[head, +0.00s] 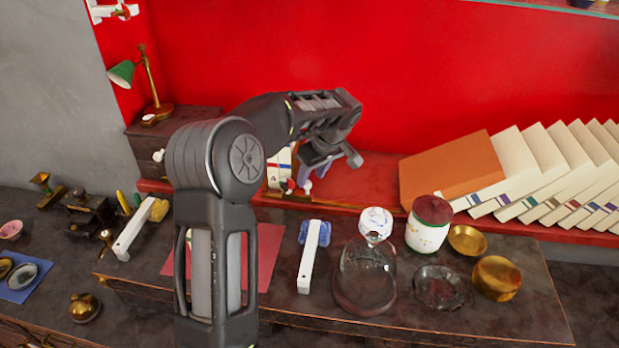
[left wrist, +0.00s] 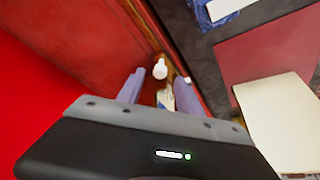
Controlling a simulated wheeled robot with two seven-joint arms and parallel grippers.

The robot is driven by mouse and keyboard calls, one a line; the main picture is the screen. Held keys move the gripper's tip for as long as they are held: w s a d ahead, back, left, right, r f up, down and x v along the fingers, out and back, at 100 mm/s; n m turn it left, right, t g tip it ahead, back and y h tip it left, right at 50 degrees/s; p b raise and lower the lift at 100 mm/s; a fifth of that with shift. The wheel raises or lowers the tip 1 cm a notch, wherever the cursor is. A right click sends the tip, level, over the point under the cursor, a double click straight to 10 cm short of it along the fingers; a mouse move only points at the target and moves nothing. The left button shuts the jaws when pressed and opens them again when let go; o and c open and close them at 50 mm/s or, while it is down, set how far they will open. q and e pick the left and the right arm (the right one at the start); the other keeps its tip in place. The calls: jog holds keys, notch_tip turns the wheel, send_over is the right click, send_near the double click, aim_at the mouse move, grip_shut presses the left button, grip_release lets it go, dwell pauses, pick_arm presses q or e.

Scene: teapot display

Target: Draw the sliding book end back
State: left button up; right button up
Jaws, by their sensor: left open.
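My left gripper (head: 328,168) is open and points down over the red shelf, left of the leaning books. A small white upright piece with coloured marks (head: 280,168) stands at its left, partly hidden by my arm. In the left wrist view, a white knob (left wrist: 160,69) shows just beyond the open fingertips (left wrist: 146,82), and nothing is held. I cannot tell for sure which piece is the sliding book end. A row of cream books (head: 545,160) leans left on the shelf, with an orange-brown one (head: 445,168) at its left end. My right gripper is out of view.
The dark table in front holds a glass dome (head: 365,275), a white jar with a dark red lid (head: 429,224), brass pots (head: 497,278) and a white bar (head: 308,258). A green lamp (head: 122,74) stands at left. The shelf between gripper and books is clear.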

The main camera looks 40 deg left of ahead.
aim_at(308, 183)
pick_arm(q)
jog(key=shift+x, duration=1.5)
jog(key=shift+c, duration=0.4)
grip_shut()
